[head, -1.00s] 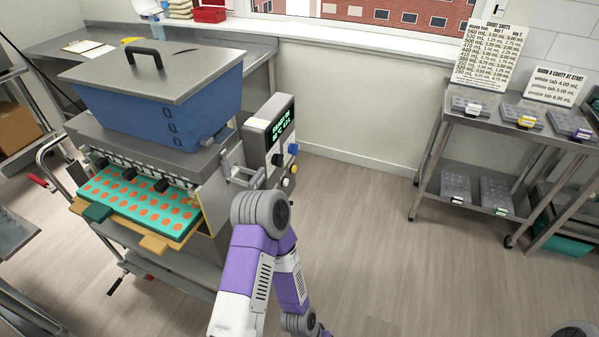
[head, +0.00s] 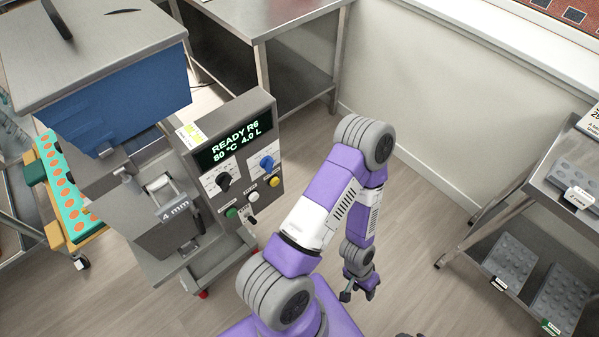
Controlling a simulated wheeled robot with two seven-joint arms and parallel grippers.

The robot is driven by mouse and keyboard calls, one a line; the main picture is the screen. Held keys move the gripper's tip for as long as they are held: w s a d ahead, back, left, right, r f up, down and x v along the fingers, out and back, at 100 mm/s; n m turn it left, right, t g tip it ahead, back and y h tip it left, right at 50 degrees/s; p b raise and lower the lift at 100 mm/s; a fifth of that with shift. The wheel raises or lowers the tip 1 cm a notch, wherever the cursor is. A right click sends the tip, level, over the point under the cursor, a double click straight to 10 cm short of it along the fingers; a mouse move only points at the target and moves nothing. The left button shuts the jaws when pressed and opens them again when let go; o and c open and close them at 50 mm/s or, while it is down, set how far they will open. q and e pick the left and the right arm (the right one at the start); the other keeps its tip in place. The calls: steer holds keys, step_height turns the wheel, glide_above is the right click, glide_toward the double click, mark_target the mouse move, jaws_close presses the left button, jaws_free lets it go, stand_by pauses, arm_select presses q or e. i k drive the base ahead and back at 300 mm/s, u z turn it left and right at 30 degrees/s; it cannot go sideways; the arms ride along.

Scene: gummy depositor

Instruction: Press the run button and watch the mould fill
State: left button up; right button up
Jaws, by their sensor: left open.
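The depositor's control panel (head: 240,160) faces me left of centre, its lit display (head: 233,144) reading READY R6, 80 °C, 4.0 L. Below are a black knob (head: 223,182), a blue knob (head: 267,163), a green button (head: 231,212), a white button (head: 253,197) and a yellow button (head: 274,181); their small labels are unreadable. The teal mould (head: 70,208) with orange round cavities is at the far left, partly hidden by the machine. My left gripper (head: 357,294) is open and empty, low and right of the panel, apart from it.
The blue hopper (head: 120,110) with its grey lid stands at upper left. A steel table (head: 262,18) is behind the panel. A rack with grey moulds (head: 514,263) stands at right. Floor between panel and rack is clear.

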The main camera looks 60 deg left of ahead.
mark_target(253, 197)
steer(key=i, duration=0.4)
steer(key=z, duration=1.05)
steer(key=i, duration=0.35)
steer(key=u, duration=4.3)
steer(key=k, duration=0.25)
steer(key=z, duration=0.05)
